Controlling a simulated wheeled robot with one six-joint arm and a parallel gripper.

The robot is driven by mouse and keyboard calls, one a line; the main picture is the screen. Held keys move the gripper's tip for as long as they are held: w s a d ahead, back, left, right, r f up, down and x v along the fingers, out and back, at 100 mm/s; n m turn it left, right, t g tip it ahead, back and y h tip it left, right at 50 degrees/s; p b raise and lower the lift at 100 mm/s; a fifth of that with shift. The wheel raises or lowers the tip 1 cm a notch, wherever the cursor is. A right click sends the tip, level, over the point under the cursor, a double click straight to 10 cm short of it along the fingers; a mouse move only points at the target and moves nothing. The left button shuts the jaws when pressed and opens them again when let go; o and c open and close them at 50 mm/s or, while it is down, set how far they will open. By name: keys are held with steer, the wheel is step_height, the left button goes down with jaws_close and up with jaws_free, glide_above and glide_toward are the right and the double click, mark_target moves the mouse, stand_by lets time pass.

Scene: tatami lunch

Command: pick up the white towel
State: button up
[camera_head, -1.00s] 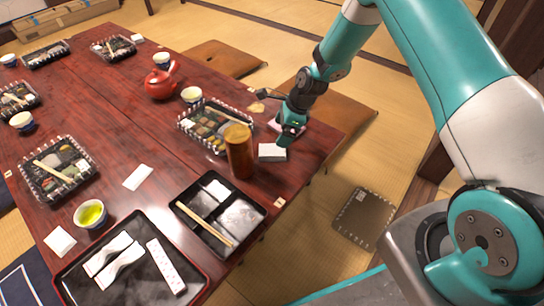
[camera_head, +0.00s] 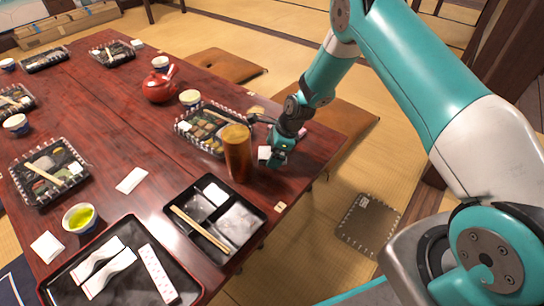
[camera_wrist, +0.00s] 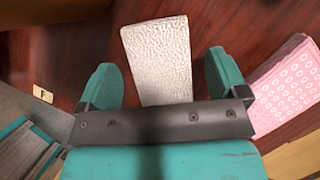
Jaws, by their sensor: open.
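The white towel (camera_head: 264,152) lies on the dark red table near its right edge, just right of the brown cylinder. My gripper (camera_head: 276,158) is low over it and hides part of it in the head view. In the wrist view the textured towel (camera_wrist: 158,48) extends up the picture between the two teal fingers of my gripper (camera_wrist: 163,70). The fingers are apart, with a gap on either side of the towel. The towel's near end is hidden behind the gripper body.
The brown cylinder (camera_head: 237,153) stands close left of my gripper. A bento box (camera_head: 205,128) is behind it, and a black divided tray (camera_head: 214,217) is nearer. A pink patterned item (camera_wrist: 285,85) lies to the right in the wrist view. Other white towels (camera_head: 131,180) lie farther left.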

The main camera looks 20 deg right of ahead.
steer(key=shift+f, duration=0.15)
steer(key=c, duration=1)
step_height(320, 180, up, 20)
steer(key=p, duration=0.7)
